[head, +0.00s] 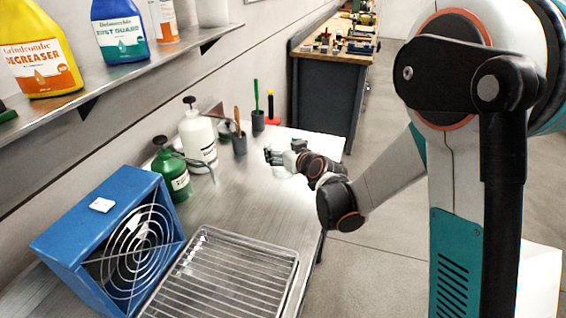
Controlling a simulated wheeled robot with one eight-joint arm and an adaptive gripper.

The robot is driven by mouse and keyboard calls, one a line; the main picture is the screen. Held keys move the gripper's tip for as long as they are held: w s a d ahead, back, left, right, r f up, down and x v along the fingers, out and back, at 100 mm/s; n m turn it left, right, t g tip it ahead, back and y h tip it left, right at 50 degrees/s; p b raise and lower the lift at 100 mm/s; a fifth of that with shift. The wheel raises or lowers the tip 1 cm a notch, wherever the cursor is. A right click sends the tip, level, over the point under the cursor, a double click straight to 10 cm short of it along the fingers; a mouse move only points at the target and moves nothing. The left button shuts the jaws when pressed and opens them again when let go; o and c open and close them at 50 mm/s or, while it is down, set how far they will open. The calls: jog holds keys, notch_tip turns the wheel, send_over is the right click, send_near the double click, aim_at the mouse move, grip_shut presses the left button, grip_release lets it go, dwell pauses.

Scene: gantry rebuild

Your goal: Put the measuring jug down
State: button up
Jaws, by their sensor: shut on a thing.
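My gripper (274,157) is above the far right part of the metal bench (262,203), near its right edge. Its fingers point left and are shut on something. I cannot clearly make out the measuring jug. Only a pale, washed-out patch shows around the fingers against the bright bench top. Whether the held thing touches the bench cannot be told from this view.
A white pump bottle (198,142), a green pump bottle (172,175) and dark cups with tools (239,144) stand left of my gripper. A blue fan box (75,230) and a wire rack tray (225,275) fill the near bench. A shelf (100,75) overhangs the left.

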jog(key=shift+f+b, duration=0.65)
jog(key=shift+f, duration=1.25)
jog(key=shift+f, duration=0.2)
jog(key=o, duration=1.4)
jog(key=shift+o, duration=0.2)
jog(key=shift+r, duration=0.1)
